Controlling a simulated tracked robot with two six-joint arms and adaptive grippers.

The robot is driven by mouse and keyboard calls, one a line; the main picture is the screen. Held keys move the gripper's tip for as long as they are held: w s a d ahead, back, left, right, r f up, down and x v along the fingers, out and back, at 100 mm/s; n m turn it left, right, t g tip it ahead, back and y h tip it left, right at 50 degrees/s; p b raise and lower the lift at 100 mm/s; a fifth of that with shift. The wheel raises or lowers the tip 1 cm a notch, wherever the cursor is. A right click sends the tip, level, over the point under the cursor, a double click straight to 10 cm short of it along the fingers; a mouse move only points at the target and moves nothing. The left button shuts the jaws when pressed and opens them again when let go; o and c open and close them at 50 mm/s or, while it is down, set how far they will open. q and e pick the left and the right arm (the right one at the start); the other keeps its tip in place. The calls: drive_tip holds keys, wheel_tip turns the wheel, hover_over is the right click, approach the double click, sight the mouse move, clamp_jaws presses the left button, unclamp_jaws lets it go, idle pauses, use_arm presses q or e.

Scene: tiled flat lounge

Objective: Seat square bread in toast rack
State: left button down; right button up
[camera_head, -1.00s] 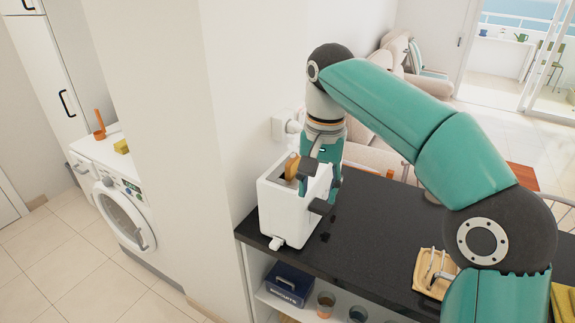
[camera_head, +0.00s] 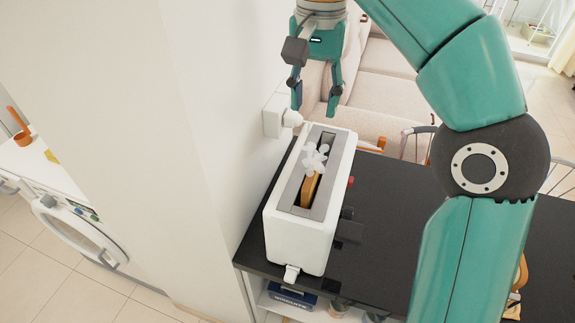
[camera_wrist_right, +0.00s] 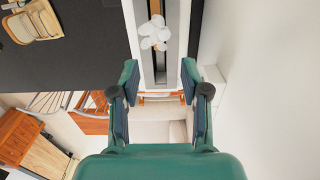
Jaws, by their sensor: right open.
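The square bread (camera_head: 311,188) stands on edge in the slot of a white toaster (camera_head: 300,245), its brown top edge showing. White puffs, like steam, cover part of it. Its edge also shows in the right wrist view (camera_wrist_right: 155,7). My right gripper (camera_head: 315,109) is open and empty, above the toaster's far end and apart from the bread. In the right wrist view its fingers (camera_wrist_right: 159,76) stand wide apart. The toast rack seems to be the light wooden piece with thin bars (camera_wrist_right: 33,22) on the counter; my arm hides most of it in the head view. My left gripper is out of view.
The toaster stands on a dark counter (camera_head: 385,225), close to the wall at left. A wall plug (camera_head: 279,117) is beside its far end. A sofa (camera_head: 385,80) and chairs are beyond. The counter between toaster and rack looks clear.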

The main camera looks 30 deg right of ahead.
drive_tip(key=b, duration=0.6)
hover_over(313, 170)
wheel_tip(313, 170, down, 8)
drive_tip(key=shift+s+a+f, duration=0.1)
drive_tip(key=shift+a+f, duration=0.1)
drive_tip(key=shift+f, duration=0.35)
drive_tip(key=shift+a+f, duration=0.2)
drive_tip(key=shift+f, duration=0.65)
drive_tip(key=shift+w+f, duration=0.25)
drive_tip(key=shift+f, duration=0.25)
drive_tip(key=f, duration=0.1)
drive_tip(key=f+b, duration=0.1)
drive_tip(key=f, duration=0.2)
drive_tip(key=shift+s+d+f, duration=0.15)
drive_tip(key=shift+d+f, duration=0.1)
drive_tip(key=shift+d, duration=0.1)
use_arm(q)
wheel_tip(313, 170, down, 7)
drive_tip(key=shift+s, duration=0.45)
use_arm(e)
clamp_jaws()
